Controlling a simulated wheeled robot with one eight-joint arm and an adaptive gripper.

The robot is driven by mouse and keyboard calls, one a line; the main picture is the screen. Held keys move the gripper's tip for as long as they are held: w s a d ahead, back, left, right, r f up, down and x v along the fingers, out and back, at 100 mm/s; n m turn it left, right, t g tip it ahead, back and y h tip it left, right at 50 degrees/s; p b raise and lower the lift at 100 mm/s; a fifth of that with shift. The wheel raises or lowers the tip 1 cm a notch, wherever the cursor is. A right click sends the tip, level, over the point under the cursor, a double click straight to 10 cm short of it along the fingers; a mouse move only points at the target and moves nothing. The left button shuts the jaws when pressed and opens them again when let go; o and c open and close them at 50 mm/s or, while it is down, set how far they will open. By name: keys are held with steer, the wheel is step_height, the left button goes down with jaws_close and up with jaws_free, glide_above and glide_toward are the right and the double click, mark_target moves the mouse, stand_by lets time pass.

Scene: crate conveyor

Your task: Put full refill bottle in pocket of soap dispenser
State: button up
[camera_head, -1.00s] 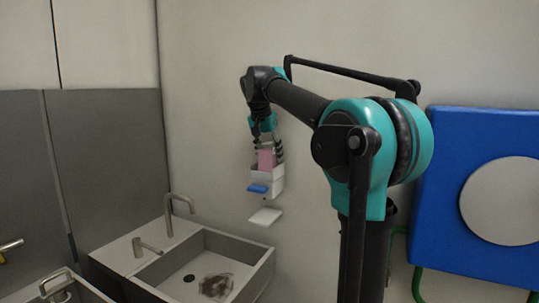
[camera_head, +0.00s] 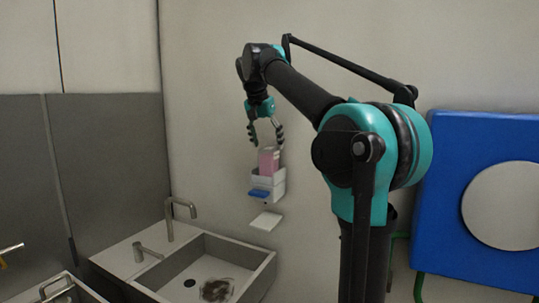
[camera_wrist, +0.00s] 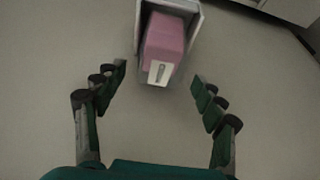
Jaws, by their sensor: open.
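The pink refill bottle (camera_head: 268,160) stands upright in the white soap dispenser (camera_head: 278,187) on the wall, its upper part showing above the dispenser's top. The dispenser has a blue lever (camera_head: 259,193) on its front. In the wrist view the pink bottle (camera_wrist: 165,40) sits inside the white walls of the dispenser (camera_wrist: 194,22), with a pale end towards me. My gripper (camera_head: 266,142) is above the bottle, open and apart from it. In the wrist view my gripper (camera_wrist: 158,72) has its fingers spread wide with nothing between them. The bottle's lower part is hidden in the dispenser.
A white drip tray (camera_head: 266,221) is on the wall below the dispenser. A sink (camera_head: 264,268) with a faucet (camera_head: 170,214) stands below left. A blue panel (camera_head: 440,200) with a white disc is at the right. The wall around the dispenser is clear.

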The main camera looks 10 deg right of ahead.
steer(key=shift+v, duration=2.65)
steer(key=shift+c, duration=0.2)
